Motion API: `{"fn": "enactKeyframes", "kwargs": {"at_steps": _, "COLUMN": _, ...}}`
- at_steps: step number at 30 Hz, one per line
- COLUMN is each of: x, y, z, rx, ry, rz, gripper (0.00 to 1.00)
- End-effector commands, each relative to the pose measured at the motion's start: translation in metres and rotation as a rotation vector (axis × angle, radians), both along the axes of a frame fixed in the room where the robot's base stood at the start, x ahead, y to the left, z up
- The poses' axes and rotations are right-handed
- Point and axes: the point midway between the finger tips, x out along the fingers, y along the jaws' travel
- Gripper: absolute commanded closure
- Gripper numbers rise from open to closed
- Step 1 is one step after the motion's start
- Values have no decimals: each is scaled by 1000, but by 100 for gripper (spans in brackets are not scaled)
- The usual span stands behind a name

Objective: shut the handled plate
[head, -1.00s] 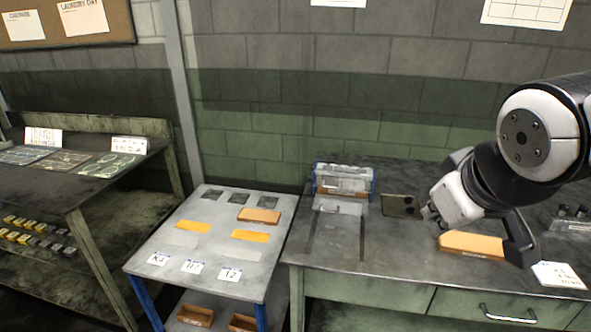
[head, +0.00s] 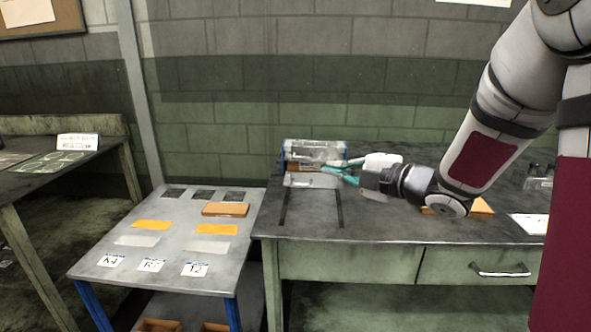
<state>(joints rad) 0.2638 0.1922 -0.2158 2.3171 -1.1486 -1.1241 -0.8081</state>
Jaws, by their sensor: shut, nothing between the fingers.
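The bolt former (head: 312,152) stands at the back left of the dark workbench, with a clear grey body and blue ends. A pale plate (head: 312,181) lies low along its front, and I take it to be the handled plate; its handle is too small to make out. My gripper (head: 340,171), with teal fingers, is shut and empty. It reaches in from the right at the front right end of the bolt former, by the plate's right end. Whether it touches the plate, I cannot tell. The fingers hide part of the right end.
An orange block (head: 480,207) lies behind my arm on the workbench (head: 390,228). A white card (head: 530,224) lies at the right. A lower grey table (head: 130,262) at the left carries labels, orange pieces and dark squares. The bench front is clear.

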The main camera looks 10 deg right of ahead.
Motion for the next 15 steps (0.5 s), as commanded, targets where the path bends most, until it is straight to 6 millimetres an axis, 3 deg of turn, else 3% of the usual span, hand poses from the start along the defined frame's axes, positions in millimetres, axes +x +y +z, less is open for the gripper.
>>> {"fn": "enactKeyframes", "kwargs": {"at_steps": 5, "x": 10, "y": 7, "z": -3, "rx": -2, "ry": -8, "rz": 15, "gripper": 100}}
{"fn": "enactKeyframes", "kwargs": {"at_steps": 15, "x": 64, "y": 38, "z": -13, "rx": 0, "ry": -7, "rz": 16, "gripper": 100}}
